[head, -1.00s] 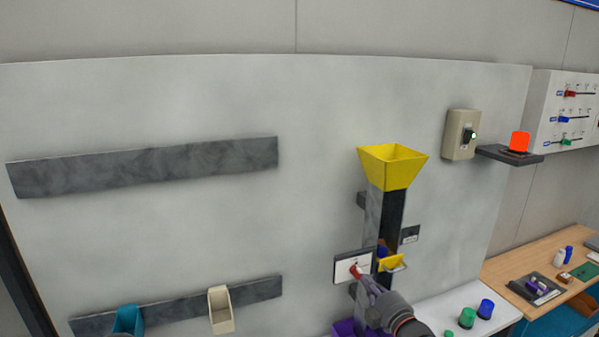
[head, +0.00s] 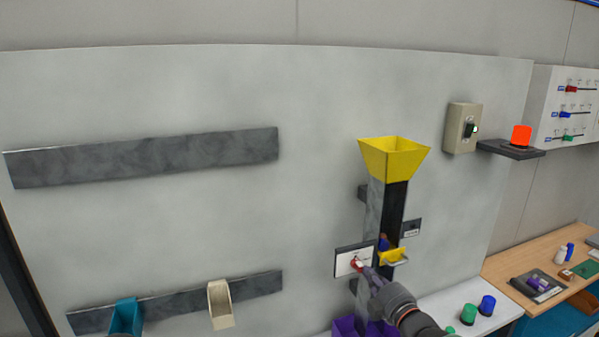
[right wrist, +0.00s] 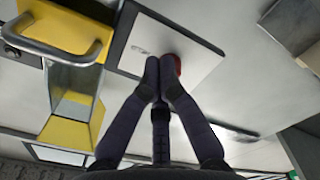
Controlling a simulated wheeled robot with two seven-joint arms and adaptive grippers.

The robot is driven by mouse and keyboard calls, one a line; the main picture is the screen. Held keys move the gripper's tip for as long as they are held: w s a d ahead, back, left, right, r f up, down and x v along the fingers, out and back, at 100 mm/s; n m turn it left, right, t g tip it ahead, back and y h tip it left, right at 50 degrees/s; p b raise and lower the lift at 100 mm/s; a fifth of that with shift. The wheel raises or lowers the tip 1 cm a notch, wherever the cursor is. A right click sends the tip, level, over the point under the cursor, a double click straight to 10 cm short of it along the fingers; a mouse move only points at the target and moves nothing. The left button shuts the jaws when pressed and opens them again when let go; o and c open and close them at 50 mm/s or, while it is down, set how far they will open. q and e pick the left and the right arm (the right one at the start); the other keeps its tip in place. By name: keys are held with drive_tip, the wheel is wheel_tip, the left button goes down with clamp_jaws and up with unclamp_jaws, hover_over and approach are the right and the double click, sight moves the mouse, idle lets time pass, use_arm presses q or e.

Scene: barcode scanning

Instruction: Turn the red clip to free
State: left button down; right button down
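The red clip (head: 356,264) sits on a white plate with a dark border (head: 346,262), on the wall beside the yellow-funnelled column. My right gripper (head: 369,273) is at the clip's lower right in the head view. In the right wrist view its two fingers (right wrist: 161,78) come together at the tips, with nothing visible between them. The red clip (right wrist: 174,65) shows just beyond and right of the fingertips, partly hidden by a finger. I cannot tell whether they touch.
The yellow funnel (head: 394,157) tops the column. A yellow handled part (head: 392,257) juts out just right of the plate, close to my gripper. A purple container (head: 346,327) is below.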

drive_tip(key=b+v, duration=0.3)
drive_tip(key=v, duration=0.3)
drive_tip(key=shift+d+f, duration=0.2)
drive_tip(key=shift+d, duration=0.05)
idle(0.3)
drive_tip(key=shift+w, duration=0.1)
